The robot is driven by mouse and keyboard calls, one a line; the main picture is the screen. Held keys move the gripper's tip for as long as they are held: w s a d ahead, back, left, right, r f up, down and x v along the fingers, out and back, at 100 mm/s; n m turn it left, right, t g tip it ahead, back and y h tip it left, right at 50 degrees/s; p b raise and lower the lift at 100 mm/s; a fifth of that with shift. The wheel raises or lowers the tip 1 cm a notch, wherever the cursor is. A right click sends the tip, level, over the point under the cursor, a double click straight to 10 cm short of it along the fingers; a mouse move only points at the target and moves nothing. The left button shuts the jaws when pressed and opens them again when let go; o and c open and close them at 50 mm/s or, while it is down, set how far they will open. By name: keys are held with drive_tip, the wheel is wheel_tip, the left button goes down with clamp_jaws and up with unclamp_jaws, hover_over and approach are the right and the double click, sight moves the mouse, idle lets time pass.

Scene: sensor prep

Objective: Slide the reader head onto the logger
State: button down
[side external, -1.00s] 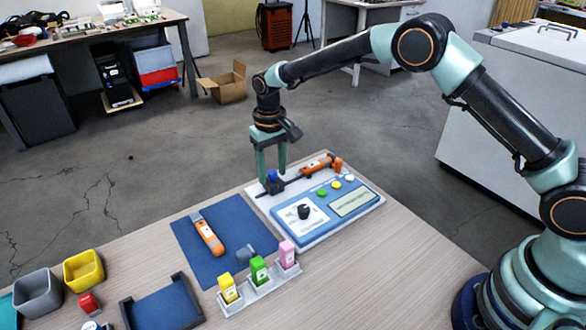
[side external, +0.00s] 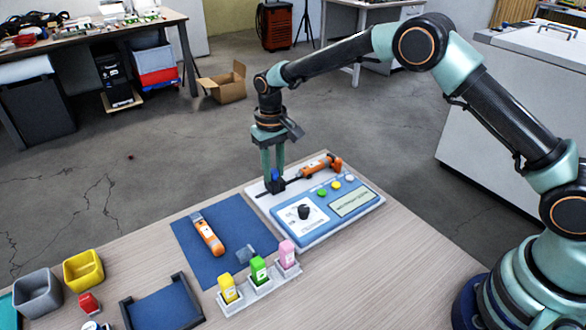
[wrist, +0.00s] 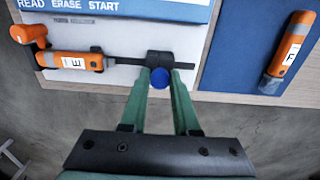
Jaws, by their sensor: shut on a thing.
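My gripper (side external: 273,172) stands upright at the far left end of the station. It is shut on the blue knob (wrist: 160,78) of the dark reader head (wrist: 160,58). The head sits on a thin dark rail, which also shows in the wrist view (wrist: 125,63). An orange logger (side external: 313,167) with a label E (wrist: 75,61) lies in line with the rail, with an orange piece (wrist: 30,34) at its far end. A stretch of bare rail separates head and logger body.
The blue and white station (side external: 322,218) has a dark dial and coloured buttons. A second orange logger (side external: 208,235), labelled F, lies on a blue mat (side external: 215,266). A rack (side external: 262,287) holds yellow, green and pink blocks in front. Yellow (side external: 83,269) and grey (side external: 38,293) bins stand left.

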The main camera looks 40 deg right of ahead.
drive_tip(key=shift+d, duration=3.05)
drive_tip(key=c, duration=0.7)
unclamp_jaws()
